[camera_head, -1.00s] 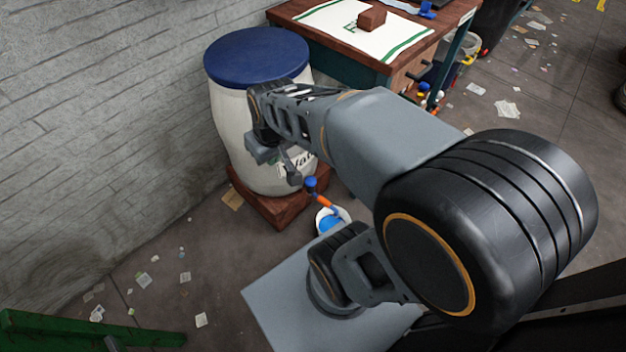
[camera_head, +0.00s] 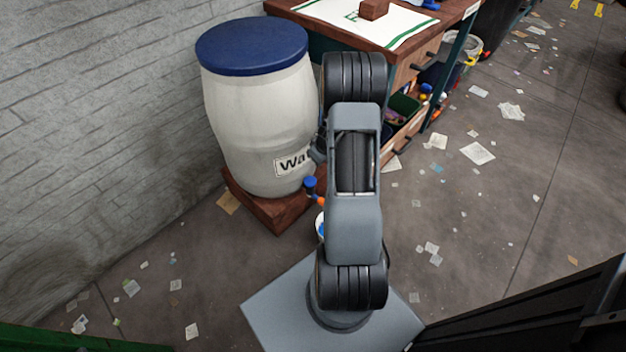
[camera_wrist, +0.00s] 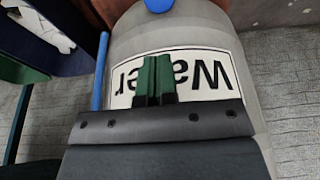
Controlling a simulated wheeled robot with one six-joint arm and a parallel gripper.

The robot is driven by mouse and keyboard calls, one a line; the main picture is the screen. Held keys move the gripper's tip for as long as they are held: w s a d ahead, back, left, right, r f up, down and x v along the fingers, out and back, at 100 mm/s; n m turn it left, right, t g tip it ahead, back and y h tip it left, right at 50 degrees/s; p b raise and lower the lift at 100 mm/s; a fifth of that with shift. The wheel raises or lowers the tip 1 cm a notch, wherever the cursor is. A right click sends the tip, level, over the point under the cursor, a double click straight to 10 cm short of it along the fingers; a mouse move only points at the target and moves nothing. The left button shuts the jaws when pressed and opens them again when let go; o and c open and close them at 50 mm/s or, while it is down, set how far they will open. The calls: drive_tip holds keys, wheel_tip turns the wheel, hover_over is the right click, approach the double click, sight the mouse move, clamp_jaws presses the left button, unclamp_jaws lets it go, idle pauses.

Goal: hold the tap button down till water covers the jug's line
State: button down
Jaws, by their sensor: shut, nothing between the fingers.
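The white water barrel (camera_head: 255,115) with a blue lid stands on a brown wooden block in the head view. The tap's blue button (camera_head: 310,182) and orange body (camera_head: 321,201) stick out low on its front. The jug (camera_head: 319,228) is a white rim with blue inside, mostly hidden behind my arm; its line cannot be seen. In the wrist view my gripper (camera_wrist: 153,80) is shut and empty, its green fingers in front of the upside-down "Water" label (camera_wrist: 215,72). The blue button (camera_wrist: 158,4) is cut off at the top edge, apart from the fingertips.
A workbench (camera_head: 430,50) with drawers stands behind my arm, with a white-green mat and a brown block (camera_head: 374,9) on top. A brick wall (camera_head: 100,120) is at left. Scraps of paper litter the open floor at right.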

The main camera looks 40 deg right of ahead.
sight(312, 182)
drive_tip(key=shift+f, duration=0.1)
drive_tip(key=b+x, duration=0.1)
drive_tip(key=x, duration=0.3)
drive_tip(key=b+x, duration=0.2)
drive_tip(key=x, duration=0.2)
drive_tip(key=b+x, duration=0.1)
drive_tip(key=x, duration=0.3)
drive_tip(key=shift+s+f, duration=0.3)
drive_tip(key=shift+f, duration=0.2)
drive_tip(key=shift+f+b, duration=0.3)
drive_tip(key=shift+f, duration=0.2)
drive_tip(key=shift+f, duration=0.1)
wheel_tip(312, 182, down, 2)
drive_tip(key=b, duration=0.3)
drive_tip(key=shift+b, duration=0.4)
wheel_tip(312, 182, up, 5)
drive_tip(key=p, duration=0.3)
drive_tip(key=p+v, duration=0.2)
drive_tip(key=v, duration=0.7)
drive_tip(key=shift+r+p, duration=0.25)
drive_tip(key=shift+p, duration=0.05)
